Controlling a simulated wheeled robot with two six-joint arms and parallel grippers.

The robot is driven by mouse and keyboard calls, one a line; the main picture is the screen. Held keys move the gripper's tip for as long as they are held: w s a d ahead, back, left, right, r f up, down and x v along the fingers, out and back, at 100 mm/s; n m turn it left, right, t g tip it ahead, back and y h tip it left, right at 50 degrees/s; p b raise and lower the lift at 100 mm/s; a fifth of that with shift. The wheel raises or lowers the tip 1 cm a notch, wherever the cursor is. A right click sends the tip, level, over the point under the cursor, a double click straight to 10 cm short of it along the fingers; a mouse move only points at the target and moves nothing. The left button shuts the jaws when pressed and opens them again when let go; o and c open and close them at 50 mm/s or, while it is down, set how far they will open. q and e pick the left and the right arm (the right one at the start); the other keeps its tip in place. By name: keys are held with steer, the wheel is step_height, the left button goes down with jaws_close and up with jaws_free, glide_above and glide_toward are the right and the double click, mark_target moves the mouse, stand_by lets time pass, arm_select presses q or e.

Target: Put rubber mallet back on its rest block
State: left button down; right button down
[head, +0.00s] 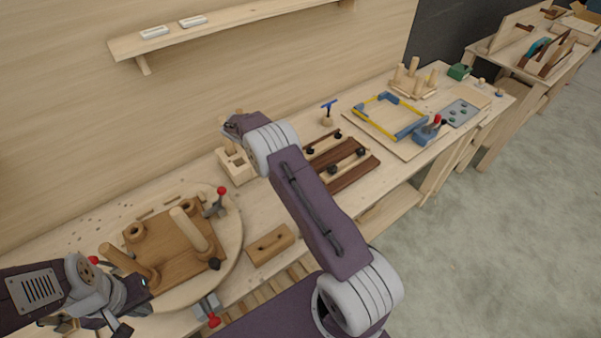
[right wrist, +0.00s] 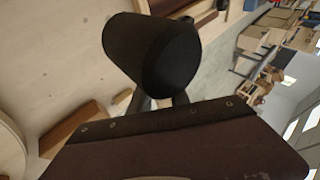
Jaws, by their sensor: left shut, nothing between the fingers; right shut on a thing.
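The rubber mallet shows in the right wrist view as a thick black cylindrical head (right wrist: 152,52), close to the camera. My right gripper (right wrist: 160,102) is shut on the mallet, with its fingers mostly hidden behind the head. In the head view my right wrist is raised over the bench, near a pale wooden rack, and hides most of the mallet. A brown wooden block with a recess in its top (head: 270,244), perhaps the rest block, lies on the bench below and is empty. My left gripper (head: 128,305) is shut and empty by the round board's near edge.
A round board (head: 232,240) carries a brown chair seat (head: 170,258) with upright legs and red-knobbed clamps. The pale rack (head: 237,172) stands behind. Dark slats in a clamp jig (head: 345,170) lie right of my right forearm. A wall shelf (head: 230,22) runs above.

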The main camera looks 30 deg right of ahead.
steer(key=shift+n+h, duration=0.4)
steer(key=a+f+b, duration=0.1)
steer(key=f, duration=0.1)
steer(key=a+f+b, duration=0.1)
steer(key=f+b, duration=0.1)
steer(key=f, duration=0.1)
steer(key=a+f+b, duration=0.1)
steer(key=f, duration=0.2)
steer(key=shift+s, duration=0.4)
